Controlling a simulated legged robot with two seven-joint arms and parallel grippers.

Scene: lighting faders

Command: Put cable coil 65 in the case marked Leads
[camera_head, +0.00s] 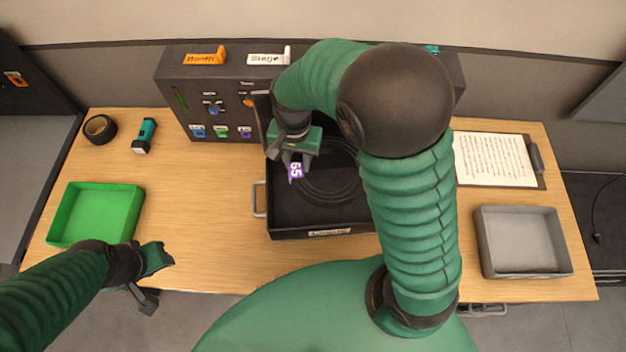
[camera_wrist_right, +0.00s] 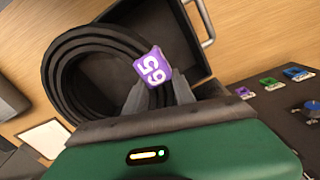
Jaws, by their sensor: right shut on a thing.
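Cable coil 65 (camera_head: 330,199) is a black ring of cable with a purple tag reading 65. It also shows in the right wrist view (camera_wrist_right: 62,72). My right gripper (camera_head: 292,166) is shut on the coil beside the tag. The coil overlaps the inside of an open black case (camera_head: 285,233) in the head view; I cannot tell whether it touches the floor of the case. The case's front label is too small to read surely. Its inside also shows behind the coil in the right wrist view (camera_wrist_right: 185,55). My left gripper (camera_head: 152,277) is open and empty near the table's front edge.
A dark panel (camera_head: 180,75) with knobs and hooks labelled Booth and Stage stands behind the case. A green tray (camera_head: 62,215), tape roll (camera_head: 100,129) and torch (camera_head: 145,135) are at left. A grey tray (camera_head: 487,255) and clipboard (camera_head: 495,160) are at right.

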